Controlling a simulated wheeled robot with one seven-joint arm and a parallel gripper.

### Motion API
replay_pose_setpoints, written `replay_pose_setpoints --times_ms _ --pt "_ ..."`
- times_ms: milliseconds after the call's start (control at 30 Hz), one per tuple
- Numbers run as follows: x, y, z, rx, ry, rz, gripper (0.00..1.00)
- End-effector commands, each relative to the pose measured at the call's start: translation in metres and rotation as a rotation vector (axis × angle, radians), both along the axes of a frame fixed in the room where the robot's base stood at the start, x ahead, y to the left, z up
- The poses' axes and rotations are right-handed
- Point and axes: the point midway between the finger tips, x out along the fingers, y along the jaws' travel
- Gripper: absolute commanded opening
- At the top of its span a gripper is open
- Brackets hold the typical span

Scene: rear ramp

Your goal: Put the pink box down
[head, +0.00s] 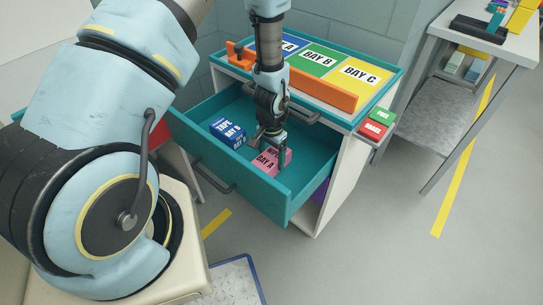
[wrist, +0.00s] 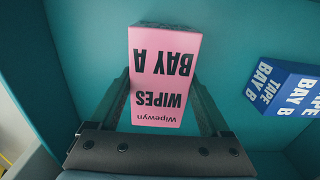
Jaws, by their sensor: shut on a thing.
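The pink box (head: 273,161), labelled "WIPES BAY A", is inside the open teal drawer (head: 225,175), near its front. My gripper (head: 268,141) points down into the drawer and is shut on the pink box, with a finger on each side. In the wrist view the pink box (wrist: 165,72) stands between the two dark fingers, over the teal drawer floor. I cannot tell whether its underside touches the floor. A blue box (head: 228,132) labelled "TAPE BAY B" is in the drawer to the left of the pink box; it also shows in the wrist view (wrist: 292,88), at the right.
The cabinet top above the drawer has blue, green and yellow bay panels (head: 318,62) and an orange rail (head: 320,91) along its front. Green and red blocks (head: 376,124) sit at its right corner. A metal bench (head: 440,90) stands at the right. Drawer floor shows free around the boxes.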

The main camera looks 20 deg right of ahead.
Motion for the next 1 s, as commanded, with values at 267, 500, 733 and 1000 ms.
replay_pose_setpoints --times_ms 267,500,733,1000 --pt "0.000 0.000 -0.003 -0.001 0.000 0.000 0.13" --pt "0.000 0.000 -0.003 -0.001 0.000 0.000 1.00" --pt "0.000 0.000 -0.002 -0.001 0.000 0.000 1.00" --pt "0.001 -0.001 0.022 -0.003 -0.003 0.001 1.00"
